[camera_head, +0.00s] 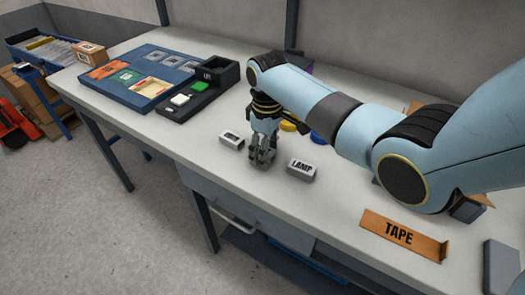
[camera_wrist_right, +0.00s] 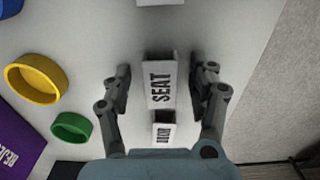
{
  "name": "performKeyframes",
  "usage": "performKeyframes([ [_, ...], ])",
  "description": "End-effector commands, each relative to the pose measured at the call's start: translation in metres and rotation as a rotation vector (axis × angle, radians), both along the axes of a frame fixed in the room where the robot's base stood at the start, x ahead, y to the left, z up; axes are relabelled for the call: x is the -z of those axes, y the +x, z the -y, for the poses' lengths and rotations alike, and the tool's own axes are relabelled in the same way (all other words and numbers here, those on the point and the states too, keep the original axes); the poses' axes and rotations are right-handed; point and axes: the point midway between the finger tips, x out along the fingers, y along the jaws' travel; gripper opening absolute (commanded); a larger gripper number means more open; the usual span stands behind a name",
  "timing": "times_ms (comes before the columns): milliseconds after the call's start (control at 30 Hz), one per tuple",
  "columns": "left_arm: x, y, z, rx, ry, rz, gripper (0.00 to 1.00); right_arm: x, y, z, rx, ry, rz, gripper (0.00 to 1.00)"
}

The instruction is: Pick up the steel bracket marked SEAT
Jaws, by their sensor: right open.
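The steel bracket marked SEAT (camera_wrist_right: 160,85) shows in the right wrist view, its label facing the camera. My right gripper (camera_wrist_right: 161,84) is open, with one finger on each side of the bracket and visible gaps between them. In the head view my right gripper (camera_head: 262,155) points down close over the table front, and the SEAT bracket is hidden by it. A smaller-looking bracket marked DOOR (camera_wrist_right: 164,131) lies in line with it. A bracket marked LAMP (camera_head: 301,170) sits just right of the gripper. My left gripper is not in view.
Another steel bracket (camera_head: 232,140) stands left of the gripper, its label unclear. Yellow (camera_wrist_right: 37,78) and green (camera_wrist_right: 71,128) round pieces lie to one side. An orange TAPE plate (camera_head: 403,237) is at right. A blue tray (camera_head: 100,92) and black holder (camera_head: 188,107) stand at left.

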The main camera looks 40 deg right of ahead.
Motion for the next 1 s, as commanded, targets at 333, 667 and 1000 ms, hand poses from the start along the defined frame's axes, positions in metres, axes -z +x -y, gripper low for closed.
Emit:
performKeyframes([
  [333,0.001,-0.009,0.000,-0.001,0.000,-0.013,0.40,0.000,0.000,0.000,0.000,0.000,0.000,0.20],
  [667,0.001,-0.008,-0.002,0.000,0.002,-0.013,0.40,0.000,0.000,0.000,0.000,0.000,0.000,0.01],
  [1000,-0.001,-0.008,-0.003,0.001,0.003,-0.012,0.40,-0.030,0.001,0.000,0.000,0.000,0.005,0.01],
])
